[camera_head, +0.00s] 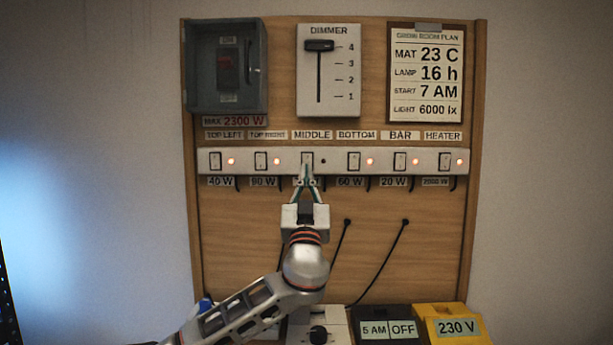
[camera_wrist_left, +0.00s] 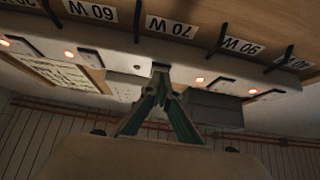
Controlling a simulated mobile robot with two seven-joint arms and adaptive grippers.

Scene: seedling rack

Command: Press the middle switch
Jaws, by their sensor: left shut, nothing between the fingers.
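The middle switch (camera_head: 307,158) is a small rocker in a row on a white strip (camera_head: 284,161), under the label MIDDLE (camera_head: 312,135). The small lamp (camera_head: 323,161) to its right is dark. My left gripper (camera_head: 307,170) is shut and empty, with its fingertips at the lower part of this switch and partly covering it. In the left wrist view the closed fingertips (camera_wrist_left: 161,70) meet at the strip, beside the dark lamp (camera_wrist_left: 137,68). I cannot tell whether they touch the switch. My right gripper is not in view.
The other switches, such as TOP RIGHT (camera_head: 261,160) and BOTTOM (camera_head: 354,161), sit close on both sides with orange lamps lit. Above are a grey breaker box (camera_head: 203,65) and a dimmer (camera_head: 343,90). Black (camera_head: 388,317) and yellow (camera_head: 455,312) boxes stand below.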

